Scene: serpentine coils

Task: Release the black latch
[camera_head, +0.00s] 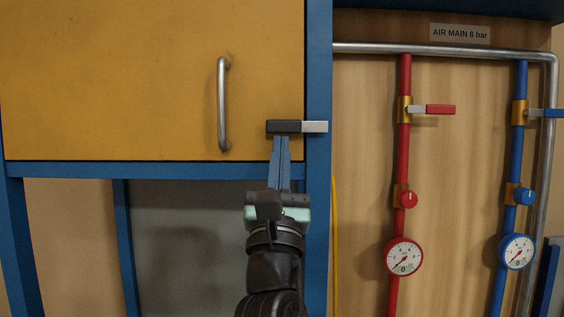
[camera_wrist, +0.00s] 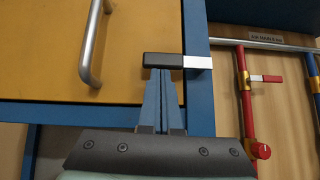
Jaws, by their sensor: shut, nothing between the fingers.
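The black latch (camera_head: 284,127) lies horizontal at the lower right corner of the yellow door (camera_head: 120,80), with a white end piece (camera_head: 315,127) reaching over the blue frame. It also shows in the wrist view as a black bar (camera_wrist: 163,60) with its white end (camera_wrist: 198,62). My gripper (camera_head: 281,140) is shut and empty, with its blue fingers pointing up. The fingertips (camera_wrist: 164,72) are right at the lower edge of the black part. I cannot tell whether they touch it.
A metal handle (camera_head: 222,104) stands on the door left of the latch. To the right, a red pipe (camera_head: 404,150) and a blue pipe (camera_head: 519,160) carry valves and gauges on a wooden panel. A yellow cable (camera_head: 335,240) hangs beside the blue frame post (camera_head: 318,80).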

